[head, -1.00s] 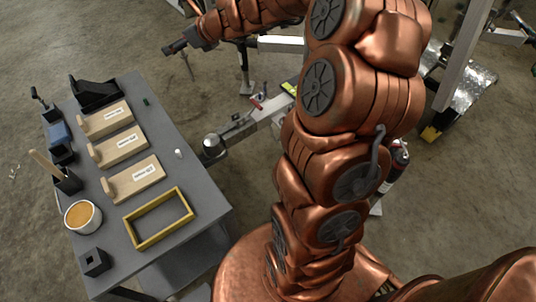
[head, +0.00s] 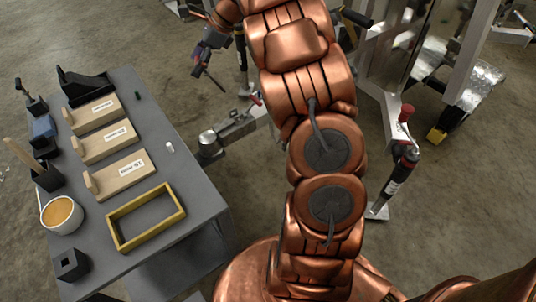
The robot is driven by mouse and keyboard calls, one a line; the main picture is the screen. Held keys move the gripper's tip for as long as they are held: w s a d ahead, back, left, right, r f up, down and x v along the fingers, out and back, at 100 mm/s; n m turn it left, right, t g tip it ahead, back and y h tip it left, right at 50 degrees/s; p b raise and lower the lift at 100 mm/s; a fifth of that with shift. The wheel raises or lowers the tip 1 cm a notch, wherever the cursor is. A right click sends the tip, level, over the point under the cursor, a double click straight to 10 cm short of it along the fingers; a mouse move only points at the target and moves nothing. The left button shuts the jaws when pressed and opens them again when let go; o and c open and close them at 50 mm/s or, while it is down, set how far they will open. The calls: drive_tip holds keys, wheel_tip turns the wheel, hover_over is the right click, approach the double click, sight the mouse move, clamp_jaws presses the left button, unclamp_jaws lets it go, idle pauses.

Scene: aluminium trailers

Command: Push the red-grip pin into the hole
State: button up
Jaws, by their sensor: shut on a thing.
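My gripper (head: 203,53) is at the top, left of my arm, above the floor beyond the table. It looks shut on a thin dark pin-like piece (head: 213,78) that slants downward. The gripper is small and dark here, and the pin's red grip cannot be made out clearly. The trailer coupling (head: 232,128) lies below and to the right of the gripper, with a small red part (head: 256,99) on it. The hole cannot be picked out. The held piece looks apart from the coupling.
A grey table (head: 190,195) at left holds wooden blocks (head: 105,145), a yellow frame (head: 146,217), a white cup (head: 61,214) and dark holders. A red-topped black cylinder (head: 403,165) stands right of my arm. Trailer frames (head: 480,50) stand upper right. Floor shows between table and trailers.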

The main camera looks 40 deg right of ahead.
sight(207, 75)
drive_tip(key=f+n+g+b, duration=0.1)
drive_tip(key=d+f+n+g+b, duration=0.1)
drive_tip(key=f, duration=0.1)
drive_tip(key=s+f+n+h+b, duration=0.1)
drive_tip(key=f+n, duration=0.1)
drive_tip(key=shift+d+g, duration=0.25)
drive_tip(key=shift+g, duration=0.15)
drive_tip(key=s+d+f+n+t+h+b, duration=0.1)
drive_tip(key=s+d+f+n+h+b, duration=0.1)
drive_tip(key=f+n+b, duration=0.4)
drive_tip(key=s+d+f+n+t+h+b, duration=0.1)
drive_tip(key=s+d+f+n+b, duration=0.4)
drive_tip(key=f, duration=0.8)
drive_tip(key=s+d+f+n+t+h+b, duration=0.2)
drive_tip(key=s+d+f+n+h+b, duration=0.1)
drive_tip(key=s+f+n+b, duration=0.4)
wheel_tip(207, 75, down, 4)
drive_tip(key=shift+d+r+n+h+b, duration=0.2)
drive_tip(key=shift+d+n+h+b, duration=0.1)
drive_tip(key=shift+d+n+b, duration=0.25)
drive_tip(key=shift+d+r+p, duration=0.1)
drive_tip(key=shift+p, duration=0.25)
drive_tip(key=shift+w+d+p, duration=0.15)
drive_tip(key=shift+w+p, duration=0.8)
drive_tip(key=shift+w, duration=1.95)
drive_tip(key=shift+p, duration=0.65)
